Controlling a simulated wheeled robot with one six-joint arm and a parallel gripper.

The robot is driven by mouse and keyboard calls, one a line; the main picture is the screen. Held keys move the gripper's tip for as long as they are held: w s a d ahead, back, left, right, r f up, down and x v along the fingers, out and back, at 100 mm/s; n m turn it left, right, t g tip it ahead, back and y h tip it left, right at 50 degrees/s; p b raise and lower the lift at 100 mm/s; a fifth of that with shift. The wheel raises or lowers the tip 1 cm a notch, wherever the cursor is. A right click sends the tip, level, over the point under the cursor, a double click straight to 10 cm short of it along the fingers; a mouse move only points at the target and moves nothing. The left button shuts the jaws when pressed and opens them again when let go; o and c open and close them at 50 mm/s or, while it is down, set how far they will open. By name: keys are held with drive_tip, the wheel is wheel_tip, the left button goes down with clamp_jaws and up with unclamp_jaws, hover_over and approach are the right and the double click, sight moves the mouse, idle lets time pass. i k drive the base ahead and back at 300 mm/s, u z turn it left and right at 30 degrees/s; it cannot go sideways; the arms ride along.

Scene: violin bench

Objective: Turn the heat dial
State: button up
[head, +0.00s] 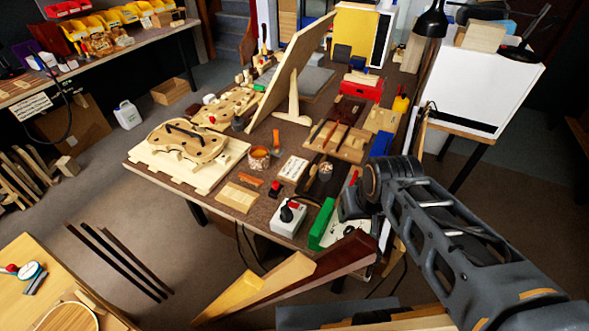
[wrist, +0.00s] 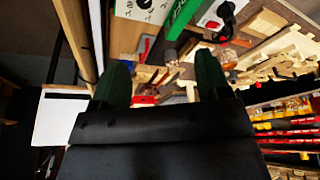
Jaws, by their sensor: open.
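A white control box (head: 283,226) with a black knob and a red switch stands at the near edge of the bench; it also shows in the wrist view (wrist: 213,14). A second white panel (head: 338,246) with a dial lies to its right, beyond a green block; its face is partly cut off at the top of the wrist view (wrist: 140,10). I cannot tell which knob is the heat dial. My gripper (wrist: 162,80) is open and empty, its two dark green fingers apart and touching neither box. In the head view my arm hides part of the second panel's surroundings.
The green block (head: 322,225) stands between the two boxes. A round pot (head: 259,158), a violin body (head: 188,140) and several tools crowd the bench (head: 262,208). A tall wooden board (head: 290,75) rises at the back. Wooden wedges (head: 255,290) lie in front.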

sight(348, 229)
drive_tip(key=z, duration=1.3)
drive_tip(key=k, duration=0.35)
drive_tip(key=u, duration=1.3)
